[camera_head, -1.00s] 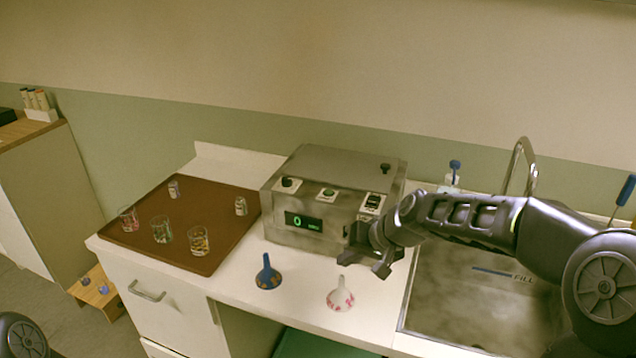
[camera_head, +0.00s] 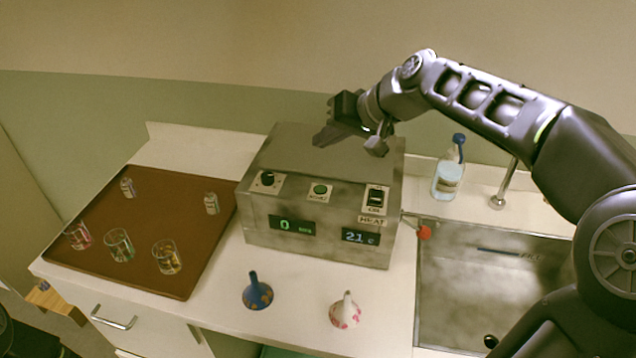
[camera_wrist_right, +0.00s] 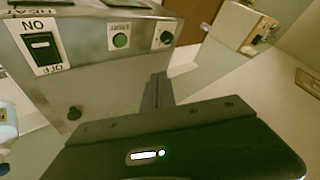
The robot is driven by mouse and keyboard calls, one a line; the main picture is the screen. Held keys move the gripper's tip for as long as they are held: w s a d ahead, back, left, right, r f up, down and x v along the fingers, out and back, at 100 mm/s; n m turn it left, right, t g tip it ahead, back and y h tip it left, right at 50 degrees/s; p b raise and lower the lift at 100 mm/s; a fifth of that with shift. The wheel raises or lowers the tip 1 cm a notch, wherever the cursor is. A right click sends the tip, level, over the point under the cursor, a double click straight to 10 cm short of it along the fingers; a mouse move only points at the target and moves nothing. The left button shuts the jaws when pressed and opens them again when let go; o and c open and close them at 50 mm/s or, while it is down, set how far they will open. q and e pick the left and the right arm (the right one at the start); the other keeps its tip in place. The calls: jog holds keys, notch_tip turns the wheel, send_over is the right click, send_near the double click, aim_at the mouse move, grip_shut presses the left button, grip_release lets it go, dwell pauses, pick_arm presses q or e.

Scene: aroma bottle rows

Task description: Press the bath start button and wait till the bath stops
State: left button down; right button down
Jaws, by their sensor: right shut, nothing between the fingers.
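The bath is a grey metal box (camera_head: 320,250) in the middle of the counter. Its green start button (camera_head: 320,189) sits between a black dial (camera_head: 267,179) and the heat switch (camera_head: 376,197). The displays read 0 min (camera_head: 290,225) and 21 c (camera_head: 360,237). My right gripper (camera_head: 322,138) is shut and empty above the box's top, behind the button and apart from it. In the right wrist view, the shut fingers (camera_wrist_right: 158,90) show over the box top, with the green button (camera_wrist_right: 120,40) beyond them. My left gripper is out of view.
A brown tray (camera_head: 140,265) with several glasses and small jars lies left. A blue funnel (camera_head: 257,293) and a white-pink funnel (camera_head: 345,312) stand in front of the bath. A blue-capped bottle (camera_head: 448,178) and the sink (camera_head: 490,270) are right; a red knob (camera_head: 424,232) juts beside the bath.

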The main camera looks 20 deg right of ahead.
aim_at(324, 190)
notch_tip(324, 190, down, 9)
jog(key=b, duration=0.6)
jog(key=shift+w+b, duration=0.1)
jog(key=shift+b, duration=0.3)
jog(key=shift+f, duration=0.1)
dwell(1.7)
jog(key=shift+f+b, duration=0.3)
jog(key=shift+b, duration=0.2)
jog(key=shift+f+b, duration=0.4)
jog(key=shift+b, duration=0.05)
dwell(0.4)
jog(key=shift+r, duration=0.1)
jog(key=shift+r+p, duration=0.55)
jog(key=shift+r, duration=0.2)
